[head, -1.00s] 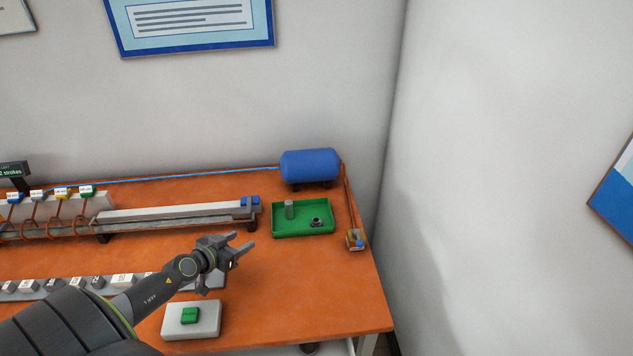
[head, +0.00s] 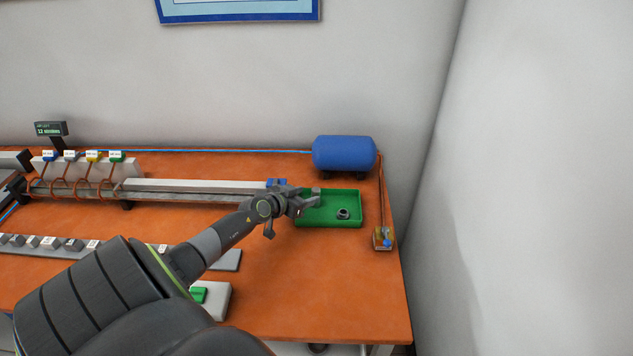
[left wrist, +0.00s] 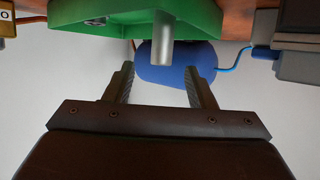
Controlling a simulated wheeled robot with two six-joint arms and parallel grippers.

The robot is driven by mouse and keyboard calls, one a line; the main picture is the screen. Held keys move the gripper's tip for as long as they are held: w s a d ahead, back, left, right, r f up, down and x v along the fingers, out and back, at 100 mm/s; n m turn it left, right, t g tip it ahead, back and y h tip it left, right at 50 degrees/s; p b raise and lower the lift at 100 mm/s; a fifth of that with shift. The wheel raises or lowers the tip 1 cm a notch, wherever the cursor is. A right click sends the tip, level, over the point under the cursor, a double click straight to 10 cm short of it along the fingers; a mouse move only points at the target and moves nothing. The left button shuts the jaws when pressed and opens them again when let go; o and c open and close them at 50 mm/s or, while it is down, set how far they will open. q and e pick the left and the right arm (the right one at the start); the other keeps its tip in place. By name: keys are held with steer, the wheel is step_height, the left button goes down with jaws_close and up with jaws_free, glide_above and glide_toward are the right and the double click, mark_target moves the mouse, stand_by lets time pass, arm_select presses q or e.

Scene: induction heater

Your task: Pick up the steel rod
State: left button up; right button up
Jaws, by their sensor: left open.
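The steel rod (head: 316,192) is a short grey cylinder standing in the green tray (head: 352,194) at the right of the bench. My left gripper (head: 308,202) is at the tray's left side and partly covers the rod in the head view. In the left wrist view the left gripper (left wrist: 159,74) is open and empty. The rod (left wrist: 160,50) shows ahead of its fingertips, roughly centred between them, with the green tray (left wrist: 210,18) above in the picture. Whether the fingers touch the rod cannot be told, but it looks apart. My right gripper is out of view.
A dark ring-like part (head: 343,214) lies in the same tray. A blue tank (head: 344,152) stands behind it, and a small box with a blue knob (head: 383,240) is to the right. A long rail (head: 200,187) runs left. The front right bench top is clear.

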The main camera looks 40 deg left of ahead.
mark_target(313, 192)
arm_select(q)
steer(key=shift+w+f, duration=0.2)
steer(key=shift+w, duration=0.2)
steer(key=b+x, duration=0.3)
steer(key=x, duration=0.1)
steer(key=shift+w+a+f+b, duration=0.1)
steer(key=shift+w+b, duration=0.2)
steer(key=shift+b, duration=0.05)
steer(key=shift+w, duration=0.25)
jaws_close()
